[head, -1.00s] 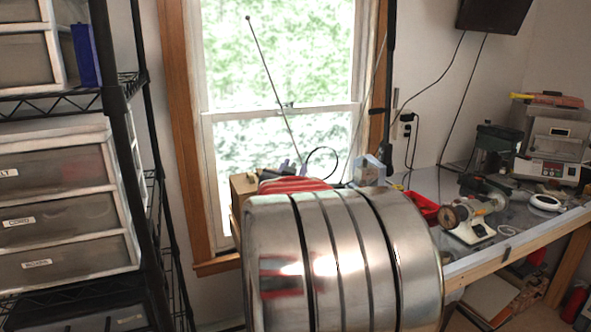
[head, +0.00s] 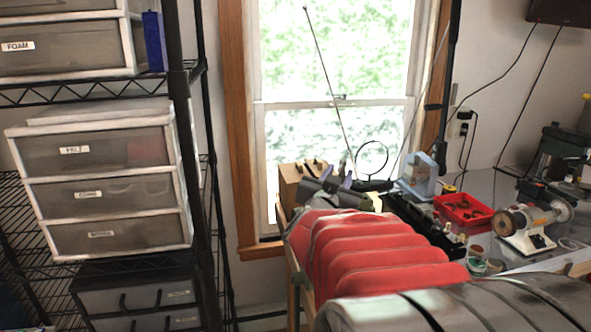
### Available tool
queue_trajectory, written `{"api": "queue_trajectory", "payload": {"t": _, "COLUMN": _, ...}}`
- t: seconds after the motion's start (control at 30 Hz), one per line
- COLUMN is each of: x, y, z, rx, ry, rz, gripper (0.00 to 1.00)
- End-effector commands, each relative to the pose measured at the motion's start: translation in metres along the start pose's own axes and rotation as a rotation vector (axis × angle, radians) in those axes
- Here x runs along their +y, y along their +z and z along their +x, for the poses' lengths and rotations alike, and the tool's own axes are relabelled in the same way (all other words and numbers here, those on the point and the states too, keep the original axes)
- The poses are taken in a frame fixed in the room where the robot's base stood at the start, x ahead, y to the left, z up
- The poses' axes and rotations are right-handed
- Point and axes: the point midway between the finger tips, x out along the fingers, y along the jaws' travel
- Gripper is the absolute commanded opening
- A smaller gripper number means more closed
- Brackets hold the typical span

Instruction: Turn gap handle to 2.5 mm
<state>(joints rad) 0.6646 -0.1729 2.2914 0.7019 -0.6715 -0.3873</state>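No gap handle or millimetre scale can be made out in the head view. A large part of my own arm, red ribbed and shiny metal, fills the lower right and hides part of the bench. Small machines stand on the workbench (head: 480,190): a motor-like tool with a round wheel (head: 521,228) and a dark green machine (head: 562,160) at the right edge. I cannot tell whether either carries the handle.
A black wire shelf (head: 187,150) with white drawer units (head: 100,190) stands at the left. A window (head: 335,110) is behind the bench. A red tray (head: 465,212), a pale blue holder (head: 420,178) and a wooden block (head: 300,180) with tools beside it crowd the bench.

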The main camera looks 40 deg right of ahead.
Motion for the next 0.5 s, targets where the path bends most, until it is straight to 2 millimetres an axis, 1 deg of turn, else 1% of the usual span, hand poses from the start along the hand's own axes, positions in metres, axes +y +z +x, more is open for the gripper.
{"api": "queue_trajectory", "payload": {"t": 0.1, "x": 0.000, "y": 0.000, "z": -0.016, "rx": 0.000, "ry": -0.002, "rz": 0.002, "gripper": 0.29}}
{"api": "queue_trajectory", "payload": {"t": 0.2, "x": 0.000, "y": 0.000, "z": -0.026, "rx": 0.000, "ry": -0.001, "rz": 0.001, "gripper": 0.29}}
{"api": "queue_trajectory", "payload": {"t": 0.33, "x": 0.001, "y": 0.000, "z": -0.035, "rx": 0.000, "ry": 0.000, "rz": 0.002, "gripper": 0.29}}
{"api": "queue_trajectory", "payload": {"t": 0.5, "x": 0.001, "y": 0.001, "z": -0.039, "rx": 0.000, "ry": 0.001, "rz": 0.000, "gripper": 0.29}}
